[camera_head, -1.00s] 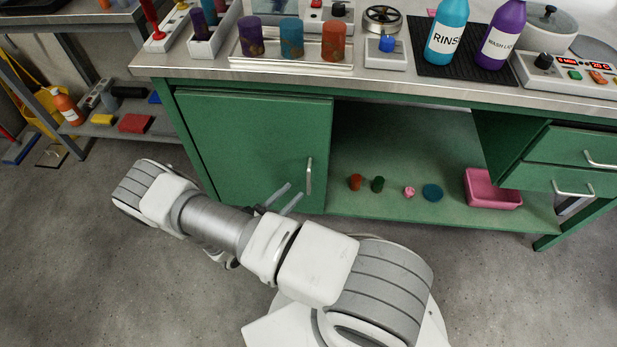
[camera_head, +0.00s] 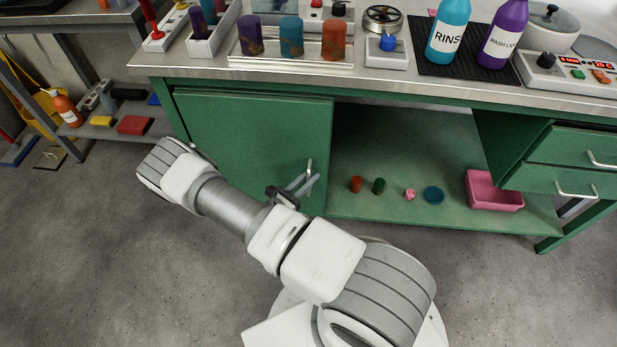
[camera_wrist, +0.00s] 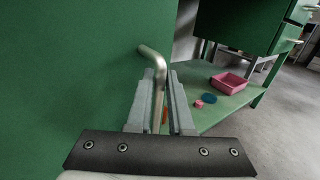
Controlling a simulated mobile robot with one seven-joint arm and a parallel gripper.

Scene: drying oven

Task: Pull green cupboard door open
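The green cupboard door (camera_head: 250,137) is shut, flat in the front of the green bench, left of an open shelf bay. Its metal bar handle (camera_head: 309,168) is upright near the door's right edge. In the wrist view the handle (camera_wrist: 157,68) runs down between the two fingers of my gripper (camera_wrist: 162,100). The fingers are apart, one on each side of the bar, with a gap visible at least on the right. In the head view my gripper (camera_head: 303,182) is at the handle, and its fingers partly overlap it.
The open shelf beside the door holds small red and green cylinders, a pink piece, a blue disc and a pink bin (camera_head: 493,190). Bottles (camera_head: 447,30) and cups stand on the bench top (camera_head: 300,73). Grey floor (camera_head: 80,250) in front of the door is clear.

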